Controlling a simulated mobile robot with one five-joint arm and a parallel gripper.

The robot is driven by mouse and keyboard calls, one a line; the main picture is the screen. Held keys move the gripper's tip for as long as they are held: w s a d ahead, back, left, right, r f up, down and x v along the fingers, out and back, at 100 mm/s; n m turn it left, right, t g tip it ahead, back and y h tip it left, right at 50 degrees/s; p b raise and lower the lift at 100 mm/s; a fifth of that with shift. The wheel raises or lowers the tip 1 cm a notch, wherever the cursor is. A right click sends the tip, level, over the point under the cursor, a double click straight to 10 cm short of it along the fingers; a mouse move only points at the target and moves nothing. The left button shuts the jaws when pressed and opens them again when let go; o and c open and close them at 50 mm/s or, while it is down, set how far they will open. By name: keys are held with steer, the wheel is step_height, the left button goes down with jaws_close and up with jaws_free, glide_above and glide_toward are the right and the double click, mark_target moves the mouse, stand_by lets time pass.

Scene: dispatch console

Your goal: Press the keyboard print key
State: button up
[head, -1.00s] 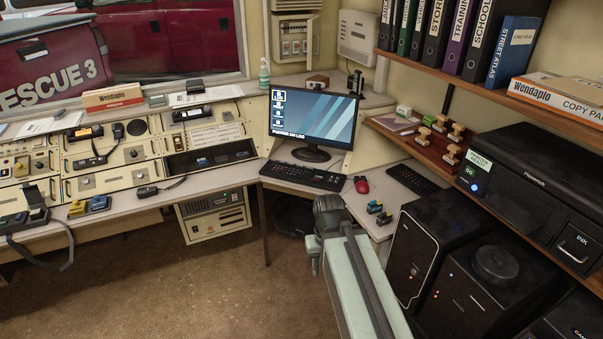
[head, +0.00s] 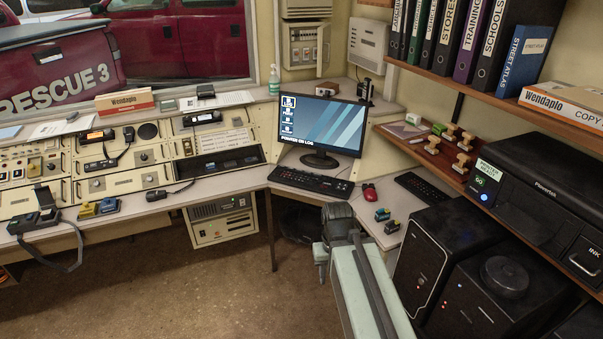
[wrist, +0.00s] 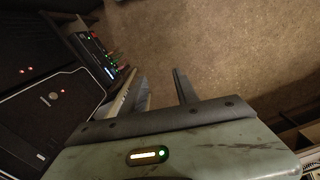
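A black keyboard (head: 312,182) lies on the corner desk in front of the lit monitor (head: 322,128) in the head view. A second dark keyboard (head: 424,188) lies to its right, past the red mouse (head: 370,193). The print key is too small to pick out on either one. My gripper (wrist: 158,90) shows in the wrist view with its two fingers apart and nothing between them, above brown floor. No keyboard can be made out clearly in the wrist view.
Small stampers (head: 386,220) sit at the desk's front edge. Black computer towers (head: 438,250) and a printer (head: 545,200) on a wooden shelf (head: 430,157) crowd the right side. A radio console (head: 115,165) runs along the left. The floor (head: 180,275) at left is open.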

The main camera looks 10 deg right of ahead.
steer(key=shift+c, duration=0.3)
jaws_close()
